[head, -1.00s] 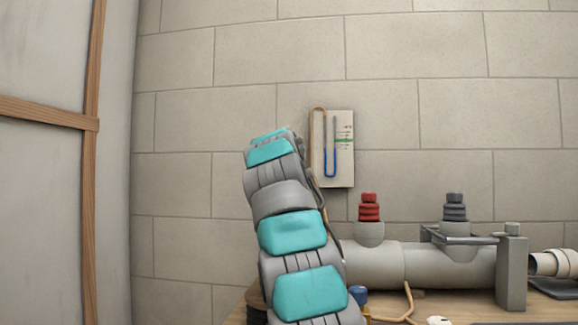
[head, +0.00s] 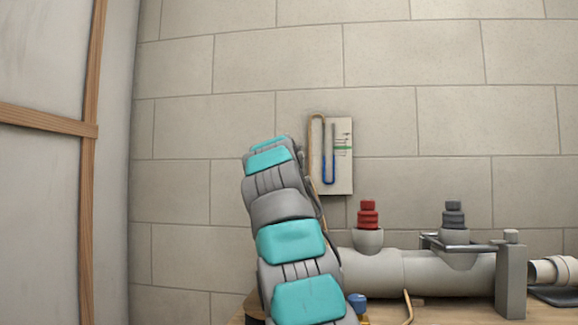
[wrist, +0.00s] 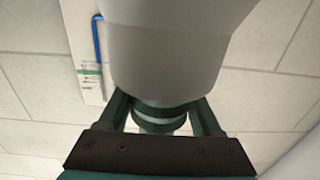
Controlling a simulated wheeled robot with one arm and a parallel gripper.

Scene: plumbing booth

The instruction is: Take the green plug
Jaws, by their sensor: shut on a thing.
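In the wrist view, my gripper (wrist: 160,110) has its two dark green fingers on either side of the green plug (wrist: 160,127). The plug shows as stacked green rings with a paler band between them. The gripper is shut on it. A large pale grey rounded fitting (wrist: 165,60) fills the top middle of the wrist view, right against the plug and in front of it, hiding its far end and the fingertips. I cannot tell whether the plug is seated in the fitting. In the head view, my arm hides the gripper and the plug.
A grey pipe (head: 375,272) lies along the bench, with a red plug (head: 368,214) and a dark grey plug (head: 453,214) on its upright branches. A clamp post (head: 511,275) stands at right. A U-tube gauge board (head: 343,160) hangs on the block wall. A blue-topped item (head: 357,302) is beside my arm.

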